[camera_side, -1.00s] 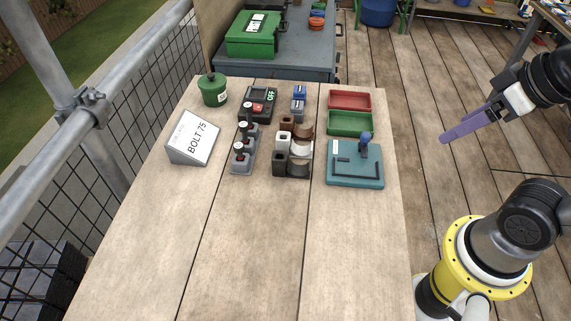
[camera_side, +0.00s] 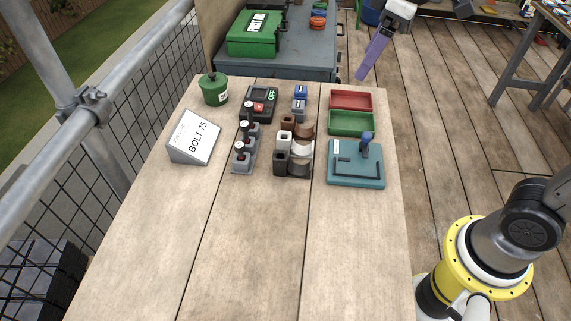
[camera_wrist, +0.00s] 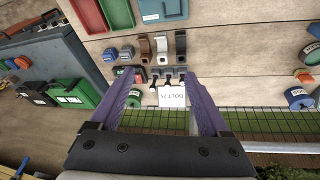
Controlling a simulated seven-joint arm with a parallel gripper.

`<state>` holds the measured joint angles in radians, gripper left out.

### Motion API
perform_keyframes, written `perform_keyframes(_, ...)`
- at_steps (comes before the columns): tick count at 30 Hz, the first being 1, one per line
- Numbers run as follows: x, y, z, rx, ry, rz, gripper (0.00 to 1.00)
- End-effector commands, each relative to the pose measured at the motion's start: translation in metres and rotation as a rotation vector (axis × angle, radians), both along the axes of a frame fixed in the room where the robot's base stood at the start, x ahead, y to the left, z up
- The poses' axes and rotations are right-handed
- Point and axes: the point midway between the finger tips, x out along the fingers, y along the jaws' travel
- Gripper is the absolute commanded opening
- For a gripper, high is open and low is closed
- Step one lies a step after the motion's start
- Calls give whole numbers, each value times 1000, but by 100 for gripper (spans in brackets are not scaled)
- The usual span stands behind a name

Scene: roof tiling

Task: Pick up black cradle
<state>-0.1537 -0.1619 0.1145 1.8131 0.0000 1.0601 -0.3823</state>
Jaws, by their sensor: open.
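The black cradle (camera_side: 281,163) stands on the wooden table, nearest the camera in a column of cradles, below the white cradle (camera_side: 285,143) and the brown one (camera_side: 287,124). It also shows in the wrist view (camera_wrist: 181,47), at the right end of the cradle row. My gripper (camera_side: 361,77) is above and beyond the table's far right corner, well apart from the cradle. In the wrist view its purple fingers (camera_wrist: 157,75) are spread, with no object held between them.
A sign (camera_side: 192,142) stands left. The table's near half is clear.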

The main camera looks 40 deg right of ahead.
Motion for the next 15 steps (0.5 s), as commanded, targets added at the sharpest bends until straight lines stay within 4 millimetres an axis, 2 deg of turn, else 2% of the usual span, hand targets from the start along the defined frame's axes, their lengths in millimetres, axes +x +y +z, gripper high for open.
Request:
perform_keyframes(1,19,12,-12,-11,37,39,80)
perform_keyframes(3,42,27,-27,-24,78,88,80)
perform_keyframes(7,76,57,-65,-47,155,162,80)
perform_keyframes(11,93,82,-105,-65,226,207,80)
perform_keyframes(15,94,96,-137,-81,286,235,80)
